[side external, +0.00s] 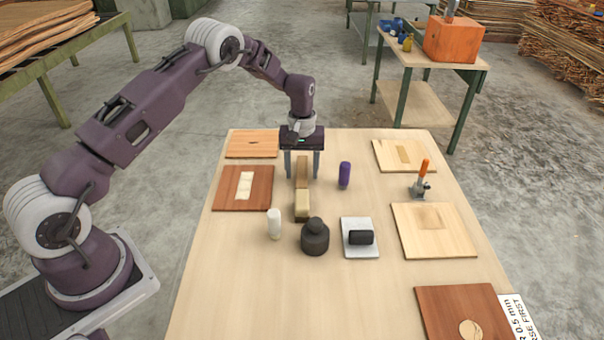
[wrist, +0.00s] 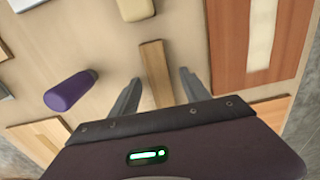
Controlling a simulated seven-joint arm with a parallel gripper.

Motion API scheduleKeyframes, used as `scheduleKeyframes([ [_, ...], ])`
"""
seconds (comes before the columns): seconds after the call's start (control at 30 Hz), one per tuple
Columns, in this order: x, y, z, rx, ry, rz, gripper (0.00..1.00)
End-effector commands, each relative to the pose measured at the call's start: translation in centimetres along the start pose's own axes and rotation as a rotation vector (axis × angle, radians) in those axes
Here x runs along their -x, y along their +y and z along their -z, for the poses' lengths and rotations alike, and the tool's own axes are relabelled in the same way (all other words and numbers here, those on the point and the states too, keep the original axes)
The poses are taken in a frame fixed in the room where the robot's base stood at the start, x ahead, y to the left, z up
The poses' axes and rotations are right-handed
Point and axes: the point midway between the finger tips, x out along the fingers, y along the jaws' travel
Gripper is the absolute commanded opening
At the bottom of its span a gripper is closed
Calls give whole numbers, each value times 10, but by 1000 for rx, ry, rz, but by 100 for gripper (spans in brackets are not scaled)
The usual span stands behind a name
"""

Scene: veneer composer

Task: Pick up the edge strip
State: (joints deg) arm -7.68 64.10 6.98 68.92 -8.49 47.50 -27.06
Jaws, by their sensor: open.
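The edge strip, a narrow brown wooden piece (side external: 302,171), lies on the pale work table (side external: 340,290). It also shows in the wrist view (wrist: 156,72), running lengthwise between my fingers. My gripper (side external: 302,177) points down over the strip and is open, with one finger on each side. In the wrist view my gripper (wrist: 160,77) shows a gap between the strip and each finger. The strip's near end in that view is hidden behind the gripper body. I cannot tell how high the fingertips are above the table.
A tan block (side external: 302,206) stands just in front of the strip. A purple cylinder (side external: 344,175) is to the right. A reddish board (side external: 228,196) with a pale inlay lies left. A white bottle (side external: 274,224), dark jar (side external: 315,237) and black roller (side external: 361,237) stand nearer the camera.

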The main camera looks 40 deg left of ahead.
Motion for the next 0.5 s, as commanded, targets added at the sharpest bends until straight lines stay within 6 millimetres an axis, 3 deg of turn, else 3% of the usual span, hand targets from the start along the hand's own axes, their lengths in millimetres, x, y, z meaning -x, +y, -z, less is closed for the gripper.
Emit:
scheduleKeyframes([
  [0.27, -6, 0, 0, -1, 1, -1, 55],
  [0.5, -6, 0, 0, -1, 0, -1, 7],
])
